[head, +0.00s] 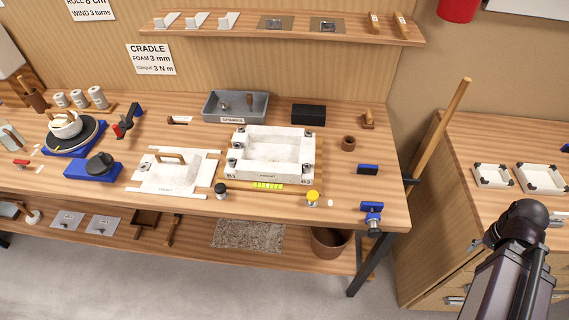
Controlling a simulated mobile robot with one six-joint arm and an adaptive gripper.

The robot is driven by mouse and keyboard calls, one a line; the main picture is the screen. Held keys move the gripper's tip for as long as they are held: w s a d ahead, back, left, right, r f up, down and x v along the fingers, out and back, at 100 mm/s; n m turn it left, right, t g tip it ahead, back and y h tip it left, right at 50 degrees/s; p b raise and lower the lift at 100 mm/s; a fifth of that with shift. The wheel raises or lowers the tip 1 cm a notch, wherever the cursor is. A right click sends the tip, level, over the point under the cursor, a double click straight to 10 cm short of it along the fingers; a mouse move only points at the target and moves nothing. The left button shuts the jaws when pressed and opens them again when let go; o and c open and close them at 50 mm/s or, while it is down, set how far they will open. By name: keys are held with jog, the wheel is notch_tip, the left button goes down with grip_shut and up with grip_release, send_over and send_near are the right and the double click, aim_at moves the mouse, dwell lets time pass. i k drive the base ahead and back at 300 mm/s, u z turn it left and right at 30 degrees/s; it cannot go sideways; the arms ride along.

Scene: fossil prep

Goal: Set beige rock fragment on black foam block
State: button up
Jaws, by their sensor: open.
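The black foam block (308,114) lies on the workbench towards the back, right of a grey bin, and its top looks bare. I cannot clearly pick out the beige rock fragment. A small pale oval piece (331,202) lies near the bench's front edge, right of a yellow-capped jar, but it is too small to identify. Pale lumps (65,119) sit in a bowl at the left, also unclear. My gripper is not in view; only a dark part of my arm shows at the lower right, away from the bench.
A white box-like frame (268,178) and a white lidded panel (166,186) fill the bench's middle. The grey bin (211,106) stands behind them. A brown cup (348,143) and blue-handled pieces (367,169) are at the right. A shelf (280,30) overhangs the back.

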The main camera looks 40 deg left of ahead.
aim_at(308, 109)
jog(key=z, duration=0.1)
jog(key=k, duration=1.5)
jog(key=u, duration=1.3)
jog(key=i, duration=1)
jog(key=z, duration=0.1)
